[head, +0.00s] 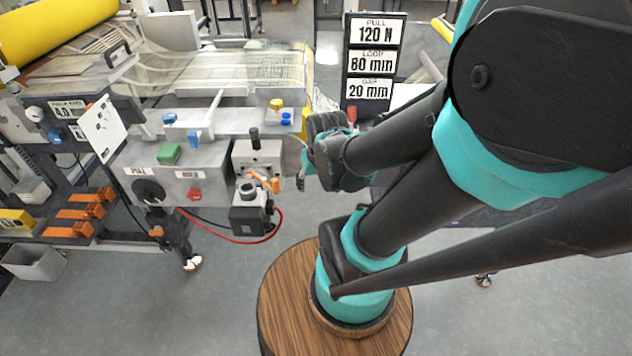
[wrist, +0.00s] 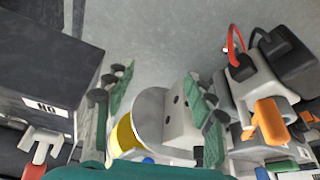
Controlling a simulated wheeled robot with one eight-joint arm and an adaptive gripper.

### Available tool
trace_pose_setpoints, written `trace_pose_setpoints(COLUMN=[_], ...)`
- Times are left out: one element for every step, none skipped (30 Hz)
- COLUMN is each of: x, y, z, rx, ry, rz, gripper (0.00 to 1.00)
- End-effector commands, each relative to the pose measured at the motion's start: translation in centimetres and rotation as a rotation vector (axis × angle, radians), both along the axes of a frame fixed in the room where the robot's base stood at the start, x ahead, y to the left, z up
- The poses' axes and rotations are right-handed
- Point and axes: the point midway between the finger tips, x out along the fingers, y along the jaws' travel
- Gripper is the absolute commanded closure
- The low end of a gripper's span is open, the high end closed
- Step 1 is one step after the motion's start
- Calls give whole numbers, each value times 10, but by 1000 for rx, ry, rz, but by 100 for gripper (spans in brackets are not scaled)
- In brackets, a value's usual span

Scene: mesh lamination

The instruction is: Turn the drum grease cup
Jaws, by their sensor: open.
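I cannot single out the drum grease cup with certainty. In the wrist view a grey round disc (wrist: 150,108) with a yellow band (wrist: 125,133) on its left edge shows between my fingers, beside a pale block with dark holes (wrist: 180,118). My gripper (wrist: 157,88) is open, with green-padded fingers on either side of the disc and block. No grip on either shows. In the head view my gripper (head: 299,168) is just right of the machine's end, and my own wrist hides part of that area. A yellow knob (head: 276,104) and a blue knob (head: 286,119) stand on the machine nearby.
A grey unit with an orange lever (head: 262,180) and a red cable (head: 262,240) is left of my gripper. The lever also shows in the wrist view (wrist: 270,120). A black sign board (head: 373,60) stands behind my arm. Open floor lies in front.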

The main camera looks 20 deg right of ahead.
Motion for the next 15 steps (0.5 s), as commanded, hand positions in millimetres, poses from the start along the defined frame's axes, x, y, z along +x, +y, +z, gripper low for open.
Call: trace_pose_setpoints(x=[0, 0, 0, 2, 4, 9, 16, 24, 37, 49, 62, 81, 95, 110, 128], y=[0, 0, 0, 0, 0, 0, 1, 1, 2, 3, 4, 6, 8, 9, 11], z=[0, 0, 0, 1, 3, 7, 12, 18, 29, 39, 51, 68, 82, 96, 116], rx=[0, 0, 0, 0, 0, 0, 0, 0, 0, 0, 0, 0, 0, 0, 0], ry=[0, 0, 0, 0, 0, -1, -1, -2, -3, -4, -5, -7, -8, -9, -11], rz=[0, 0, 0, 0, 1, 3, 5, 9, 14, 19, 26, 35, 42, 49, 58], gripper=[45, 45, 45, 45, 45, 45, 45, 45, 45, 45, 45, 45, 45, 45, 45])
